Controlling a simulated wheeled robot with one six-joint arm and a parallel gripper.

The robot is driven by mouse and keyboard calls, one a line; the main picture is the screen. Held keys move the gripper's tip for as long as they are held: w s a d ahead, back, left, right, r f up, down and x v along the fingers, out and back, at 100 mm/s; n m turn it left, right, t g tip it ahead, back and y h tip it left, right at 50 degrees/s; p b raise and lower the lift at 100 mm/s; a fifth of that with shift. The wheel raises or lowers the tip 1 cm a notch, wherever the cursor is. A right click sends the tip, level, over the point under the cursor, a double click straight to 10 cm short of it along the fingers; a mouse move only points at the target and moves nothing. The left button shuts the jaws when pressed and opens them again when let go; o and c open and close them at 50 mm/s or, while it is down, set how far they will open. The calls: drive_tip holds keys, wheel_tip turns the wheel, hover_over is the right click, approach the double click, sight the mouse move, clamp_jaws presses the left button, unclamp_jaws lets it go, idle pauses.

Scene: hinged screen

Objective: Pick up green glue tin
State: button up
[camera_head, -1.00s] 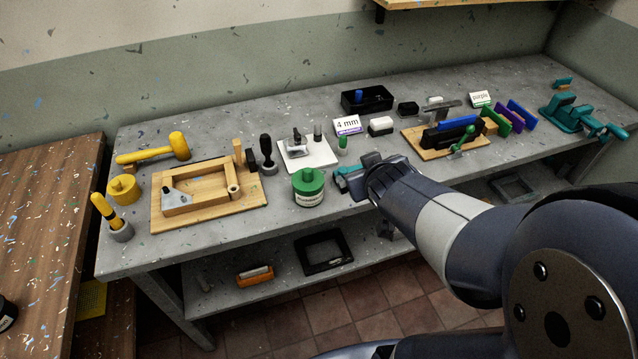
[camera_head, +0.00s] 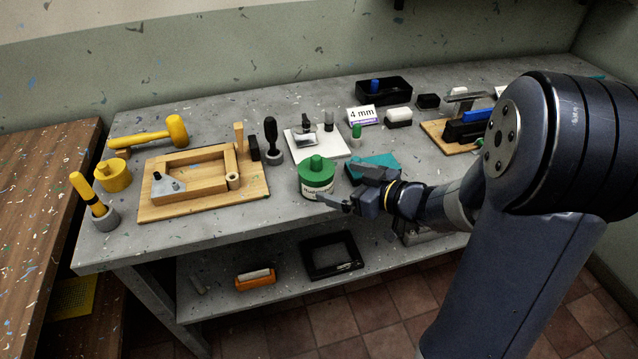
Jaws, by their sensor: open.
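The green glue tin (camera_head: 316,178) stands upright near the front edge of the grey workbench. It has a green lid with a knob and a pale label with dark print. My gripper (camera_head: 340,187) is just to the right of the tin, with its fingers apart and pointing left towards it. One finger is low, in front of the tin's lower right side. I cannot tell whether it touches the tin. Nothing is seen between the fingers.
A teal object (camera_head: 378,162) lies right behind my gripper. A white board (camera_head: 327,150) with small tools lies behind the tin. A dark-handled tool (camera_head: 271,140) stands to its left, beside the wooden frame board (camera_head: 248,196). Bare bench lies between the tin and that board.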

sight(316, 175)
drive_tip(key=x, duration=0.8)
drive_tip(key=shift+a+f, duration=0.1)
drive_tip(key=shift+a, duration=0.05)
drive_tip(key=shift+c, duration=0.5)
drive_tip(key=c, duration=1.1)
wheel_tip(316, 175, up, 10)
drive_tip(key=shift+f+p, duration=0.1)
drive_tip(key=shift+p, duration=1.05)
drive_tip(key=shift+c, duration=0.2)
drive_tip(key=shift+s, duration=0.1)
